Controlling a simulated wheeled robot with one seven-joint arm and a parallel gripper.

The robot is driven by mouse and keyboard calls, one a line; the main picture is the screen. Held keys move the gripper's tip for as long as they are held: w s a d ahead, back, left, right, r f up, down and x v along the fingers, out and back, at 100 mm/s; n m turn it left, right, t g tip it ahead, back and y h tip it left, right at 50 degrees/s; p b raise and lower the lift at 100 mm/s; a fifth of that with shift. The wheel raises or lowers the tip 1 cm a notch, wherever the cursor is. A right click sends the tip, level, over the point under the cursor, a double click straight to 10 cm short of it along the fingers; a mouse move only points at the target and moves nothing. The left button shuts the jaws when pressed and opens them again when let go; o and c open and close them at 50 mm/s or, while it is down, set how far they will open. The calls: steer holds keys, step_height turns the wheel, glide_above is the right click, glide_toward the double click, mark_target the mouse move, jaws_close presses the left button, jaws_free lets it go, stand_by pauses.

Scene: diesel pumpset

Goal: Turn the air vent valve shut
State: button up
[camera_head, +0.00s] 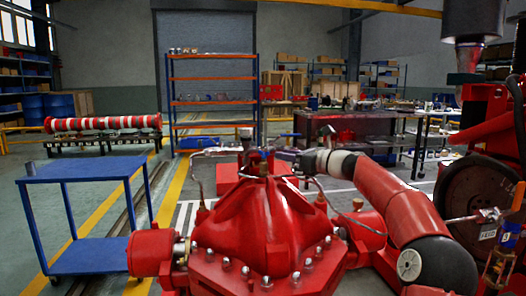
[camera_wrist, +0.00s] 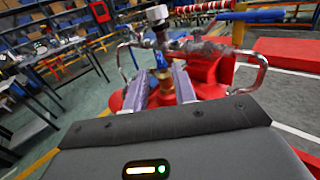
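The air vent valve (camera_wrist: 168,84) shows in the wrist view as a small brass body with a blue handle (camera_wrist: 160,60), standing on top of the red pump casing (camera_wrist: 128,97). In the head view the red casing (camera_head: 268,215) fills the lower middle, and the small valve (camera_head: 264,160) at its top is partly hidden by my gripper. My gripper (camera_wrist: 165,70) has its two grey fingers apart, one on each side of the valve. I cannot tell whether either finger touches it. In the head view my gripper (camera_head: 282,156) reaches in from the right.
Metal pipework (camera_wrist: 195,45) with a round gauge (camera_wrist: 157,14) and another blue lever (camera_wrist: 258,16) lies just behind the valve. A blue cart (camera_head: 85,170) stands at left. A dark flywheel (camera_head: 482,200) is at right. Thin bent pipes flank the casing top.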

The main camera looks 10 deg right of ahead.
mark_target(264, 154)
steer(key=p+x, duration=0.1)
steer(key=x, duration=0.5)
steer(key=shift+a+f, duration=0.1)
steer(key=shift+c, duration=0.4)
jaws_close()
